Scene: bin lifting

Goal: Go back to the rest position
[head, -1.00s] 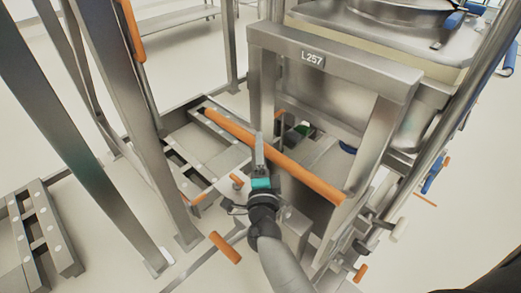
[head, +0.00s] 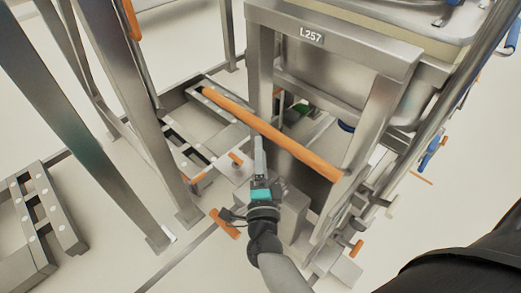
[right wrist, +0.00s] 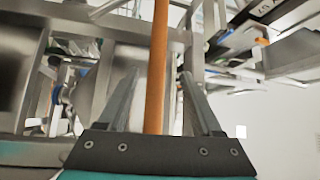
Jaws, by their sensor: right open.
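My right gripper (head: 260,150) is in the middle of the head view, its arm coming in from the bottom. It points up toward an orange bar (head: 270,132) that runs diagonally across the front of the steel bin frame (head: 365,65). In the right wrist view the two fingers (right wrist: 158,105) stand apart, and the orange bar (right wrist: 158,65) shows upright between them in the picture. I cannot tell how far beyond the fingertips the bar lies. The frame carries the label L257 (head: 312,35). My left gripper is not in view.
Steel posts (head: 75,125) of another frame stand on the left. A low steel rail with holes (head: 45,215) lies at the far left. Small orange handles (head: 224,222) are close to my right wrist.

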